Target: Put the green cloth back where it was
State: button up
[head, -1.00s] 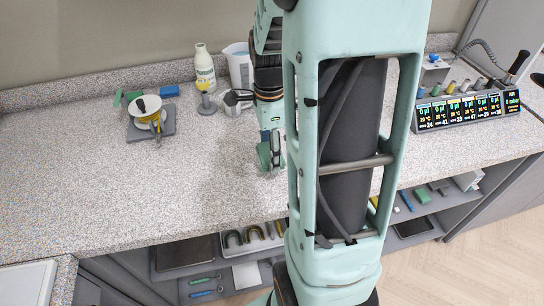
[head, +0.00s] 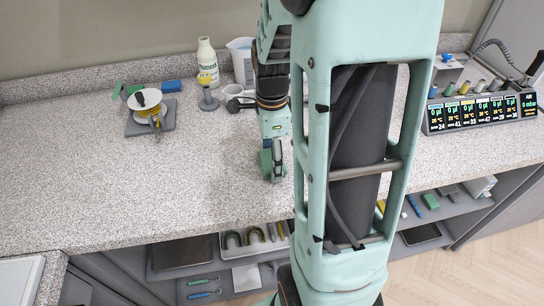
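My gripper (head: 272,165) points down over the middle of the speckled counter (head: 215,190), close to its surface. A dark green patch shows at its left finger. I cannot tell whether this is part of the finger or cloth, nor whether the fingers are shut. No piece is clearly a cloth. Flat green pieces (head: 117,91) lie at the back left of the counter, beside a blue block (head: 171,86). A green block (head: 430,201) lies on the right lower shelf. My arm hides the middle of the counter and shelf.
A white bottle (head: 207,62), a grey stand (head: 208,101) and a clear jug (head: 241,62) stand at the back. A display unit (head: 481,112) is at the right. The left front counter is clear.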

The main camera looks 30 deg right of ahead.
jog(key=shift+o, duration=0.2)
jog(key=shift+r, duration=0.1)
notch_tip(320, 180, up, 12)
jog(key=p, duration=0.1)
dwell(0.4)
jog(key=shift+s+r, duration=0.1)
jog(key=shift+r, duration=0.05)
